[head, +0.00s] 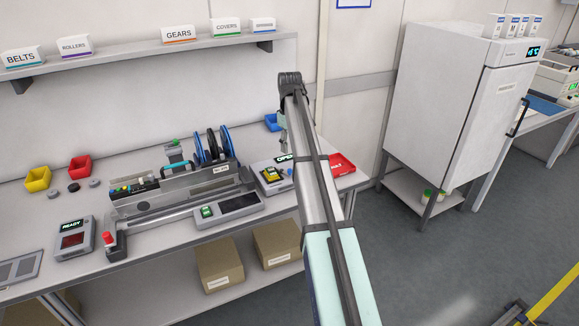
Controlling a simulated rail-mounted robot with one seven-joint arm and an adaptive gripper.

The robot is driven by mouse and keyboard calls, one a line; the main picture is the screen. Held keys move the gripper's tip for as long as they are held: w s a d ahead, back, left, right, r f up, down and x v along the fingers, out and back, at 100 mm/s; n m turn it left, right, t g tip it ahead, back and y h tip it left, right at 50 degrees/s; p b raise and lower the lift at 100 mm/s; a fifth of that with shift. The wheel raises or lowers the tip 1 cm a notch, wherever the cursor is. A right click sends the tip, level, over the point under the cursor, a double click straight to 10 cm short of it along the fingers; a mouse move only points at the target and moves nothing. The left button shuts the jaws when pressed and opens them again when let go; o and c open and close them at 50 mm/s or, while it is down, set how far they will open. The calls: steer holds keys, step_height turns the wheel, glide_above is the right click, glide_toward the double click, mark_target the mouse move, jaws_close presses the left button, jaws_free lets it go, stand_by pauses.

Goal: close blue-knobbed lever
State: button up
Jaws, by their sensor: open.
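I cannot make out a blue-knobbed lever in the head view. A grey device (265,186) with a display reading OPEN (284,158) stands on the right part of the bench, with a yellow and black part (271,174) on it. My arm crosses in front of its right side and hides some of that area. My arm rises from the bottom, bends at a dark joint above the bench and comes down behind itself near the device. My gripper is hidden, so its place relative to the lever cannot be seen.
A long grey feeder (183,192) with blue and black reels lies mid-bench. A red knob (106,238) and a READY box (74,240) stand left. A red tray (342,163) lies right of my arm.

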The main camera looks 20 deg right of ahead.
steer(key=p, duration=0.2)
glide_toward(287, 183)
steer(key=w+f, duration=0.1)
steer(key=d+f, duration=0.1)
steer(key=f, duration=0.1)
steer(key=w+d+f, duration=0.1)
steer(key=f, duration=0.1)
steer(key=shift+w+d+f, duration=0.1)
steer(key=shift+w+d, duration=0.1)
steer(key=shift+w, duration=0.15)
steer(key=shift+c, duration=0.3)
jaws_close()
